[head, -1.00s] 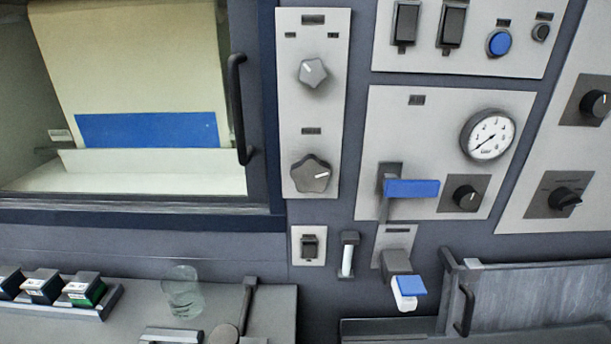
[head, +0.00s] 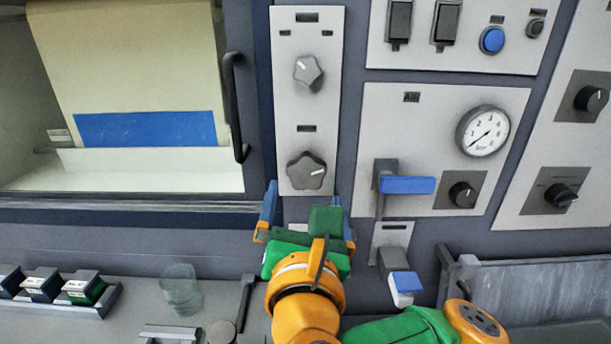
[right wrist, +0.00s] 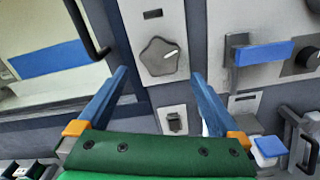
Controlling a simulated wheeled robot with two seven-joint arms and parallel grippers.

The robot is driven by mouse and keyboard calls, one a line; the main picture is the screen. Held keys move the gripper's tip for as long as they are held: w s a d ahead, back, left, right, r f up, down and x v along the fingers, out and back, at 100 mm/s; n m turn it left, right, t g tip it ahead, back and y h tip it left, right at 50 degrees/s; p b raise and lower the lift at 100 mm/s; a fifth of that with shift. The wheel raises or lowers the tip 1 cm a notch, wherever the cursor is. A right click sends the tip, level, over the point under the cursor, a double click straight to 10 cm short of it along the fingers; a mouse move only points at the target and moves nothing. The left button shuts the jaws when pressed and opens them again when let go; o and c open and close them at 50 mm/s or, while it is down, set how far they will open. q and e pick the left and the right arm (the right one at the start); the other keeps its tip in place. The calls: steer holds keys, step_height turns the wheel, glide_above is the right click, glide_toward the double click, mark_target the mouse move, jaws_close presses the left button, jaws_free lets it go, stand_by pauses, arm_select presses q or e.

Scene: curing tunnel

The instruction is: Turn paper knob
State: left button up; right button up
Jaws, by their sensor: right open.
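Two grey star-shaped knobs sit on a tall light panel: a smaller upper knob (head: 309,71) with its white mark toward the upper left, and a larger lower knob (head: 306,172) with its mark toward the right, slightly up. Their labels are too small to read, so I cannot tell which is the paper knob. My right gripper (head: 303,194) is open and empty, just below the lower knob in the head view. In the right wrist view the lower knob (right wrist: 159,57) shows between and beyond the blue fingertips (right wrist: 159,75); I see no contact. My left gripper is not in view.
To the right are a blue lever (head: 407,185), a pressure gauge (head: 483,131) and a small black knob (head: 463,194). A window door handle (head: 234,107) stands at the left. A glass (head: 181,289) and several small boxes (head: 83,287) are on the shelf below.

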mark_target(306, 178)
steer(key=w+p, duration=0.1)
steer(key=w, duration=0.2)
steer(key=w+p, duration=0.1)
steer(key=w, duration=0.2)
steer(key=shift+w+d+r, duration=0.1)
steer(key=shift+d+r, duration=0.05)
steer(key=shift+r, duration=0.05)
steer(key=shift+w+f, duration=0.15)
steer(key=shift+w, duration=0.35)
steer(key=shift+s, duration=0.1)
steer(key=c, duration=1.3)
steer(key=shift+o, duration=0.2)
steer(key=shift+f, duration=0.1)
